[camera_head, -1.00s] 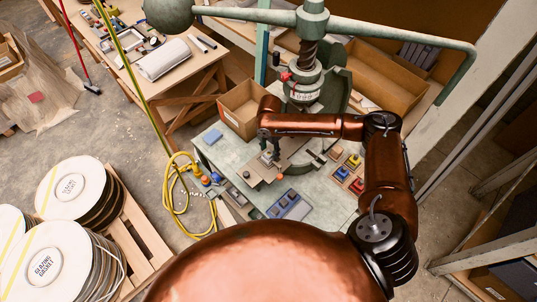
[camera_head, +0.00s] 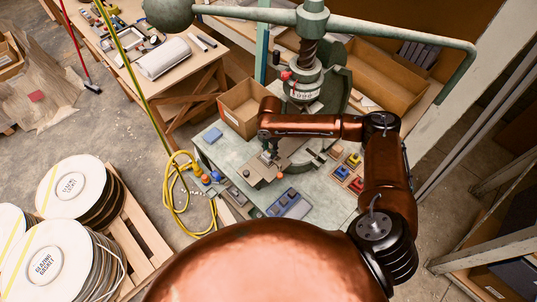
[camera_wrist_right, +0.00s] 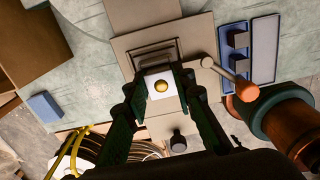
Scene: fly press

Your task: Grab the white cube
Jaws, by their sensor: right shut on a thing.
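The white cube (camera_wrist_right: 157,101), with a small gold dome on its top face, shows in the right wrist view between the fingers of my right gripper (camera_wrist_right: 161,78). The gripper is shut on it from both sides. The cube is at the front edge of a dark slotted opening in a tan fixture plate (camera_wrist_right: 195,37). In the head view my right gripper (camera_head: 270,157) points down over this fixture on the bench, below the press; the cube is too small to make out there. My left gripper is not in view.
The green fly press (camera_head: 303,80) stands just behind my right arm. An open cardboard box (camera_head: 240,118) and a blue block (camera_head: 212,136) are to the left. A blue tray (camera_head: 290,205) lies in front, and small colored bins (camera_head: 347,172) are to the right. A lever with an orange knob (camera_wrist_right: 247,91) is close beside the gripper.

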